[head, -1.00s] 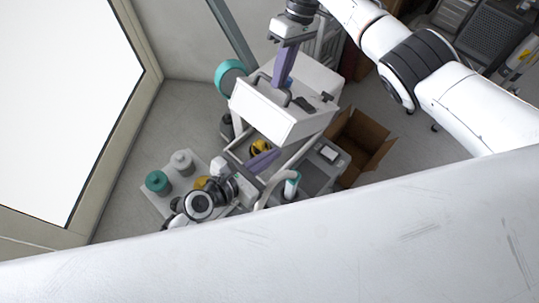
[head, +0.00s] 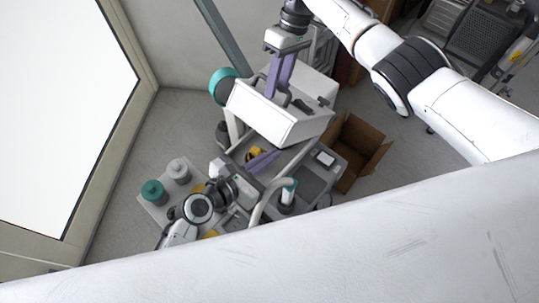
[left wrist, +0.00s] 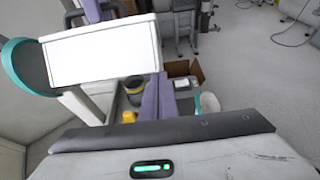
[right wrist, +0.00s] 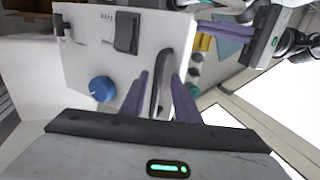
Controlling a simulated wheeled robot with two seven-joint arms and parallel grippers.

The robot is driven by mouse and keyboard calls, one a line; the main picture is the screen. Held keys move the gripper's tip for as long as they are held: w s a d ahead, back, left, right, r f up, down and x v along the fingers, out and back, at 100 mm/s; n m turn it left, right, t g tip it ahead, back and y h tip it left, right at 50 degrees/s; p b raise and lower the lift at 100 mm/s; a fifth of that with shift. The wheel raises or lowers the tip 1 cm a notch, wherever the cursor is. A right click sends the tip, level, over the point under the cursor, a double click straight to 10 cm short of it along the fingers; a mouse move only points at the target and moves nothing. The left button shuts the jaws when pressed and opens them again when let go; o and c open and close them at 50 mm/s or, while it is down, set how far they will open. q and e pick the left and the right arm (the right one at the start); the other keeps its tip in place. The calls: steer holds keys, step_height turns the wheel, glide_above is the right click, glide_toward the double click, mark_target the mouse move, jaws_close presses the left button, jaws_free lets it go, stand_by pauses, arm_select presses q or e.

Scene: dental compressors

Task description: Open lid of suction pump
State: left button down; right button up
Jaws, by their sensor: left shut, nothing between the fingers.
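The white box-shaped unit that appears to be the suction pump (head: 268,114) stands on a cart in the head view. In the right wrist view its top (right wrist: 95,45) carries a blue knob (right wrist: 102,89), a black switch (right wrist: 126,32) and a dark curved handle (right wrist: 163,82). The top looks closed; I see no lid seam. My right gripper (head: 279,92) is open above the unit, its purple fingers (right wrist: 160,88) on either side of the handle, without gripping it. My left gripper (head: 268,157) is shut and empty below the white unit, over the cart's lower shelf.
A teal round part (head: 222,84) is at the unit's left side. A curved white tube (head: 262,202) rises near my left gripper. Jars with teal (head: 153,192) and grey (head: 179,170) lids stand at lower left. An open cardboard box (head: 354,150) lies right of the cart.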

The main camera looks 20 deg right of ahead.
arm_select(q)
steer(key=shift+a+f, duration=0.2)
steer(key=shift+f, duration=0.1)
